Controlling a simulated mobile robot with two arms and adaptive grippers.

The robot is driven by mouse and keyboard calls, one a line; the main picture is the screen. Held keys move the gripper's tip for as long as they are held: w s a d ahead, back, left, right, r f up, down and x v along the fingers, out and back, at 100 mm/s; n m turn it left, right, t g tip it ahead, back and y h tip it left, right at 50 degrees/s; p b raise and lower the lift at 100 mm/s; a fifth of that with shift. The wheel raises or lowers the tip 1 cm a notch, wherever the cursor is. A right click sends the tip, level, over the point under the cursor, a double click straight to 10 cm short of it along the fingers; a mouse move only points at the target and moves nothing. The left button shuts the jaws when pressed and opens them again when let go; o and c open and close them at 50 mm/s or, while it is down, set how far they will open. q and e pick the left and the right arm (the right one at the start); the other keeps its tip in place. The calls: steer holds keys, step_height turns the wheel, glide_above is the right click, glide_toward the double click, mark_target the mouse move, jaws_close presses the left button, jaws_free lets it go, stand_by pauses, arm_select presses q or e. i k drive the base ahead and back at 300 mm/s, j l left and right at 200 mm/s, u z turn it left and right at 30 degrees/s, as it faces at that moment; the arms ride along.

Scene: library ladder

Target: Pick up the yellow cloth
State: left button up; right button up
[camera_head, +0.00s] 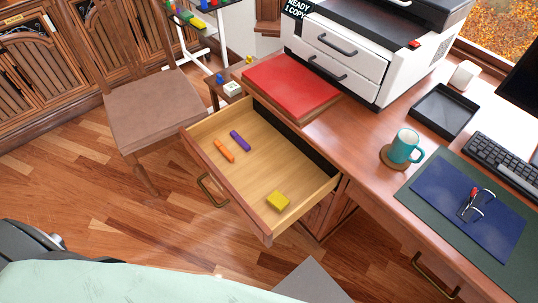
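A small folded yellow piece (278,201), which looks like the yellow cloth, lies in the open desk drawer (225,197), near its front right corner. An orange stick-like item (224,150) and a purple one (240,141) lie at the drawer's left end. Nothing covers the yellow piece. Neither of my grippers shows in the head view.
The drawer is pulled out from the wooden desk, with a brass handle (212,191) on its front. A chair (155,110) stands to its left. On the desk are a red pad (291,84), a printer (340,55), a black tray (444,110) and a teal mug (405,146).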

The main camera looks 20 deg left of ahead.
mark_target(277, 200)
steer(key=u, duration=0.4)
steer(key=l+u, duration=0.35)
steer(key=k+l+u, duration=0.15)
steer(key=l+u, duration=0.2)
steer(key=k+l+u, duration=0.15)
steer(key=l+u, duration=0.25)
steer(key=k+l+u, duration=0.15)
steer(key=l+u, duration=0.2)
